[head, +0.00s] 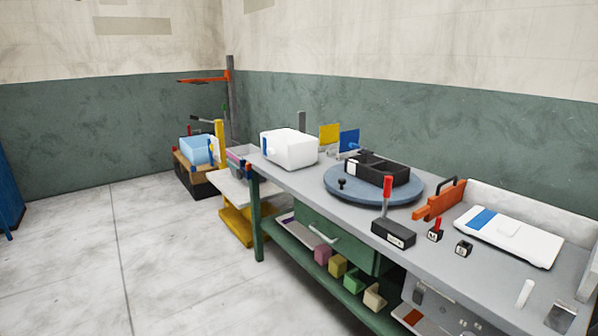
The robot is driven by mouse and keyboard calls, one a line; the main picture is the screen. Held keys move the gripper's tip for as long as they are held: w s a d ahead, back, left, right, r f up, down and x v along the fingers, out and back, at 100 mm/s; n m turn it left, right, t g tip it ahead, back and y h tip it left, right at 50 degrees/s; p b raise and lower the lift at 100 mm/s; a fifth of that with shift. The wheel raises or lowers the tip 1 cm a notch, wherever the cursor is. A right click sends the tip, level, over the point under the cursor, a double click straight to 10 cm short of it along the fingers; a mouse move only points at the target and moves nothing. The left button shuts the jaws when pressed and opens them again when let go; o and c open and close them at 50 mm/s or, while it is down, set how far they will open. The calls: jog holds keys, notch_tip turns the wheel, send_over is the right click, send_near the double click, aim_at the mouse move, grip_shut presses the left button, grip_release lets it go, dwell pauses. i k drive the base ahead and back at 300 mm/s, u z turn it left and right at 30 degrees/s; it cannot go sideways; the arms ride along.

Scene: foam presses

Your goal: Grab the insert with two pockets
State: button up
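Several small coloured blocks stand in a row on the green lower shelf (300,262) of the bench: a pink one (322,254), an olive-yellow one (338,266), a green one (353,281) and a beige one (375,297). The green and beige ones seem notched, but they are too small to count pockets. A black open box with inner dividers (403,178) sits on the round blue-grey turntable (335,190) on the bench top. I cannot tell which thing is the insert with two pockets. My gripper is not in view.
The grey bench (350,215) runs along the wall. On it are a white box (290,149), a black base with a red-handled lever (393,234), an orange tool (440,200) and a white-and-blue flat device (509,236). The floor (150,260) at left is clear.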

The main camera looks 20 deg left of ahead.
aim_at(372, 169)
jog(key=u, duration=0.65)
jog(key=i, duration=0.35)
jog(key=u, duration=0.9)
jog(key=i, duration=1.35)
jog(key=u, duration=0.2)
jog(key=i, duration=1.15)
jog(key=z, duration=1.15)
jog(key=i, duration=0.95)
jog(key=z, duration=0.85)
